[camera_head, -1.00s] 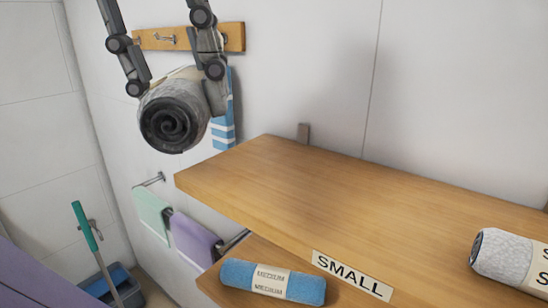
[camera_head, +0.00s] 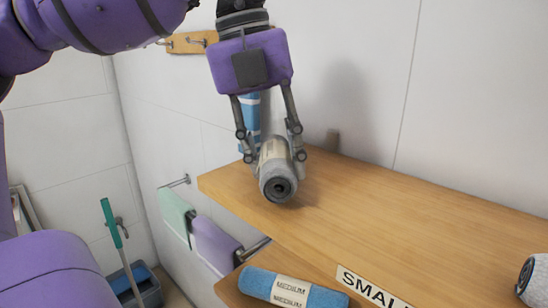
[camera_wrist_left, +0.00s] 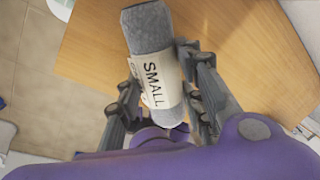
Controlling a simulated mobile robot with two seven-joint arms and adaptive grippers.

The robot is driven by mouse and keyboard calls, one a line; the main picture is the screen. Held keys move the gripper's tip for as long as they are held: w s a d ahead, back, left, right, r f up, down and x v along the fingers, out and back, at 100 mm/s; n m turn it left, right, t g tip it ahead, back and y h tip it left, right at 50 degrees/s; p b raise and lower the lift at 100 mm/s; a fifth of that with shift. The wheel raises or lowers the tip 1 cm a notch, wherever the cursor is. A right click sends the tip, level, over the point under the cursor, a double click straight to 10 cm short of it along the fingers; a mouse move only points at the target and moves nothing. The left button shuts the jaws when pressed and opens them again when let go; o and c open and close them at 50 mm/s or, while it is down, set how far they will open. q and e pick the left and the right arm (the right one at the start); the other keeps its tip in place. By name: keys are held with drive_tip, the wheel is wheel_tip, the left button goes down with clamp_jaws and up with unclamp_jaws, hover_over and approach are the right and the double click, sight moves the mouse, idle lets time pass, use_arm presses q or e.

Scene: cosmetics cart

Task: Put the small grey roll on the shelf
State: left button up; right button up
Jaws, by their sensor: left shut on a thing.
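The small grey roll (camera_head: 276,176) has a cream band, and the band reads SMALL in the left wrist view (camera_wrist_left: 150,40). My left gripper (camera_head: 275,158) comes down from above and is shut on the roll, one finger on each side. The roll is at the left part of the upper wooden shelf (camera_head: 385,210), which bears a SMALL label on its front edge. The roll is on or just above the board; I cannot tell whether it touches. My right gripper is not in view.
Another grey roll (camera_head: 535,280) lies at the right end of the upper shelf. A blue MEDIUM roll (camera_head: 292,289) lies on the lower shelf. Towels (camera_head: 214,243) hang on a rail to the left. The middle of the upper shelf is clear.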

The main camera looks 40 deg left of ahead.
use_arm(q)
drive_tip(key=shift+a+f, duration=0.1)
drive_tip(key=shift+f, duration=0.3)
drive_tip(key=shift+f, duration=0.15)
drive_tip(key=o, duration=1.2)
drive_tip(key=v, duration=1.2)
